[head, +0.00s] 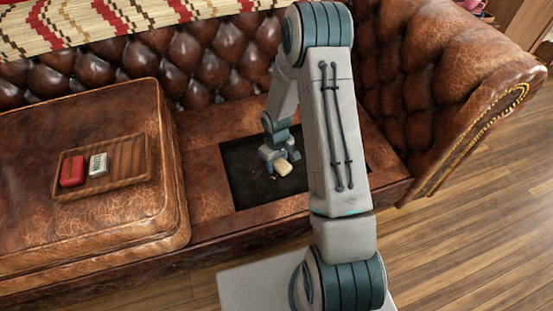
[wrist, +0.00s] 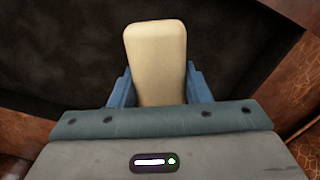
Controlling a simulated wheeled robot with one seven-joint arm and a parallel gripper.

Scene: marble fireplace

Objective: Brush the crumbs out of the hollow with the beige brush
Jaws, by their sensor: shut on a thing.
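The hollow (head: 240,187) is a dark rectangular recess in the brown leather sofa seat. Its dark floor (wrist: 60,50) fills much of the wrist view. My gripper (head: 277,163) is inside the outline of the hollow, shut on the beige brush (head: 284,167). In the wrist view the brush (wrist: 156,60) sticks out ahead between the blue fingers. A few tiny light specks, perhaps crumbs, show near the gripper in the head view. I cannot tell whether the brush touches the floor. My arm hides the right part of the hollow.
A thick leather cushion (head: 90,215) lies left of the hollow. On it a wooden tray (head: 125,172) holds a red block (head: 72,171) and a white and grey block (head: 98,165). The tufted backrest (head: 170,65) rises behind, and the sofa arm (head: 460,90) stands right.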

